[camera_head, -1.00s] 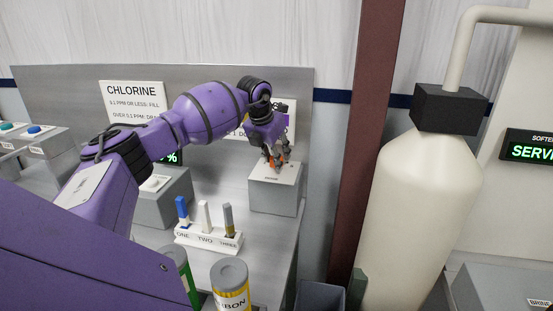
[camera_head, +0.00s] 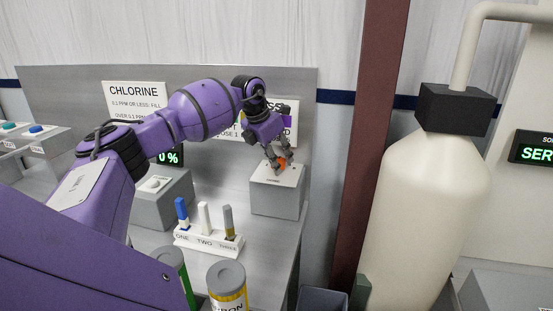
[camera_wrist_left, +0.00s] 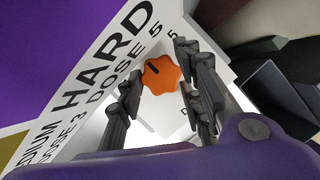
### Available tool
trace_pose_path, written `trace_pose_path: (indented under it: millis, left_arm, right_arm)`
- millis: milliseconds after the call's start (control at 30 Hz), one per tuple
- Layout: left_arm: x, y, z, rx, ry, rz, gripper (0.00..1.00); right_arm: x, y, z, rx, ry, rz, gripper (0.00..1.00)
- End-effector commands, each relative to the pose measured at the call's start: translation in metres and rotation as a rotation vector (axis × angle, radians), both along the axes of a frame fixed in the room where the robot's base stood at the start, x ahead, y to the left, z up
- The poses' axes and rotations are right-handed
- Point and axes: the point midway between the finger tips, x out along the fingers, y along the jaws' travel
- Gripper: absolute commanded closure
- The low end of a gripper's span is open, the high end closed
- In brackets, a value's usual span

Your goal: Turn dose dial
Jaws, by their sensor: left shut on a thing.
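The orange dose dial (camera_head: 282,162) sits on top of a grey box (camera_head: 277,200) on the bench. In the left wrist view the dial (camera_wrist_left: 160,75) is a lobed orange knob with a dark pointer mark. My left gripper (camera_head: 277,160) reaches down onto the box top and is shut on the dial, its fingers on opposite sides. The gripper (camera_wrist_left: 159,78) also shows in the left wrist view. A placard beside the dial reads "HARD DOSE 5" and "DOSE 3", partly cut off. My right gripper is not in view.
A white rack (camera_head: 208,242) with three upright sticks stands in front. A lidded canister (camera_head: 228,280) is nearer. A grey box (camera_head: 160,198) stands left of the rack. A brown post (camera_head: 365,150) and large cream tank (camera_head: 425,220) stand to the right.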

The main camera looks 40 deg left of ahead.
Motion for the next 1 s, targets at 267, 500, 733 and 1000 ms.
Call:
trace_pose_path:
  millis: [267, 500, 733, 1000]
  left_arm:
    - [-0.001, 0.003, -0.001, 0.006, 0.002, 0.005, 0.52]
    - [-0.002, 0.002, 0.004, 0.004, 0.0, 0.004, 0.52]
    - [-0.017, 0.005, 0.04, 0.007, -0.002, 0.005, 0.52]
    - [-0.038, 0.007, 0.089, 0.006, 0.0, 0.006, 0.52]
  right_arm:
    - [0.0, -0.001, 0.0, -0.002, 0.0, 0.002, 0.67]
    - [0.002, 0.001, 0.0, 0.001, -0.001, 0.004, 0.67]
    - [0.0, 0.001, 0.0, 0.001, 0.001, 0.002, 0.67]
    - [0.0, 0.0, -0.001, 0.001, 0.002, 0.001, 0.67]
